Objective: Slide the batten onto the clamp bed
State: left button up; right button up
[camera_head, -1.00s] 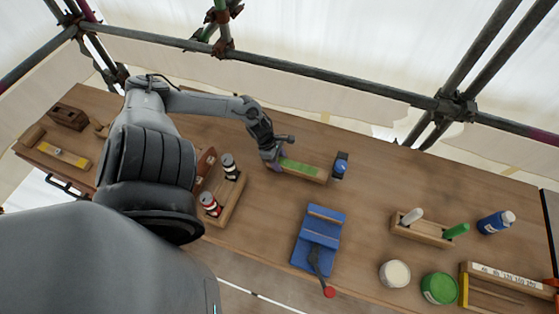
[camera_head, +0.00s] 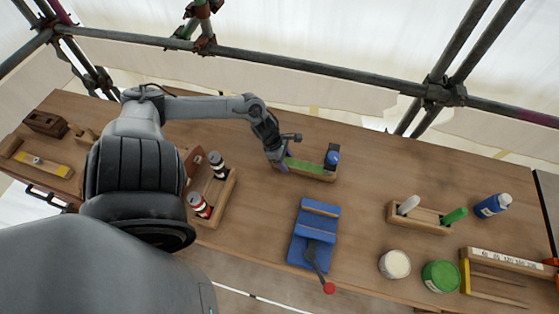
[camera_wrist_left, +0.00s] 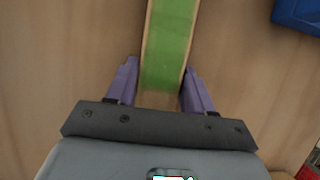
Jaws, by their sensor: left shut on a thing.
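The batten (camera_head: 312,172) is a wooden strip with a green top, lying along the bench near its middle. My left gripper (camera_head: 280,165) is shut on its left end. In the left wrist view the batten (camera_wrist_left: 168,45) runs straight away between the two purple fingers (camera_wrist_left: 160,95), and its far end is out of frame. The clamp bed (camera_head: 318,228) is a blue fixture nearer the front, with a dark lever ending in a red knob (camera_head: 329,288). It is apart from the batten. A blue corner in the left wrist view (camera_wrist_left: 298,12) is probably the clamp bed. My right gripper is not in view.
A blue-topped item (camera_head: 332,158) stands at the batten's right end; I cannot tell if they touch. A wooden rack (camera_head: 219,199) with two small containers is left of the clamp. Tins (camera_head: 440,276) and a marker holder (camera_head: 420,219) are right. Bench between batten and clamp is clear.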

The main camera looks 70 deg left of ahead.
aim_at(309, 167)
pick_arm(q)
jog(key=shift+w+d+b, duration=0.5)
jog(key=shift+w+d, duration=0.1)
jog(key=shift+w, duration=0.35)
jog(key=shift+w+d+b, duration=0.45)
jog(key=shift+w+d, duration=0.1)
jog(key=shift+w, duration=0.35)
jog(key=shift+w+d+b, duration=0.25)
jog(key=shift+w+d, duration=0.35)
jog(key=shift+w, duration=0.4)
jog(key=shift+w+d+b, duration=0.25)
jog(key=shift+w+d, duration=0.35)
jog(key=shift+w, duration=0.35)
jog(key=o, duration=1.4)
